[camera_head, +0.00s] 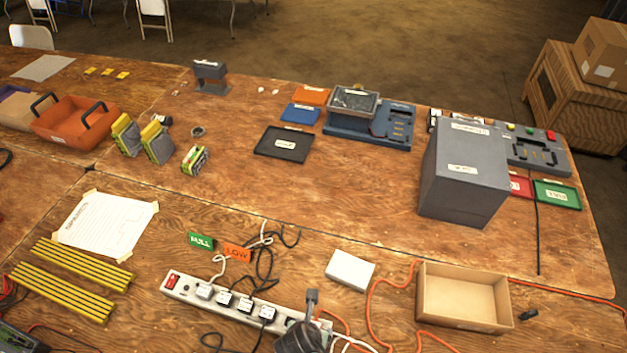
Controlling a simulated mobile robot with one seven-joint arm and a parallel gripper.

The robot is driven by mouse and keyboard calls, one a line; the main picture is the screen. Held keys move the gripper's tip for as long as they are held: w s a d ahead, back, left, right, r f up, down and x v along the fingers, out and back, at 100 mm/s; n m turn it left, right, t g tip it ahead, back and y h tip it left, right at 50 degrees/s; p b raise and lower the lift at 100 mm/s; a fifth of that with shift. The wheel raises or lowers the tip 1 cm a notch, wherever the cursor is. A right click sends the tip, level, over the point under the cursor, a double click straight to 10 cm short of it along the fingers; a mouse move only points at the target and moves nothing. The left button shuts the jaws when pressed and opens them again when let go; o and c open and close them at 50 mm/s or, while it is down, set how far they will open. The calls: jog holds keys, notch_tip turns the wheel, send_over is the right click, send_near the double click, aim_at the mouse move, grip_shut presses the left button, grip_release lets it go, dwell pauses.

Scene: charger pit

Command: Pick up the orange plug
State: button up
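I cannot make out an orange plug for certain. A white power strip (235,302) with a red switch lies at the front middle, with several white plugs (245,305) in it. An orange cord (370,302) loops on the table to the right of the strip, and part of it runs close to the strip's right end. The dark grey end of my arm, which seems to be my gripper (302,328), is at the bottom edge over the strip's right end and hides part of it. Its fingers do not show clearly.
An open cardboard box (465,322) and a white box (350,270) stand right of the strip. Green and orange tags (237,253) and loose cables lie behind it. A large grey box (465,180) stands farther right. The table's middle is mostly clear.

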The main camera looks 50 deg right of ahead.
jog(key=shift+f, duration=0.1)
grip_shut()
dwell(0.4)
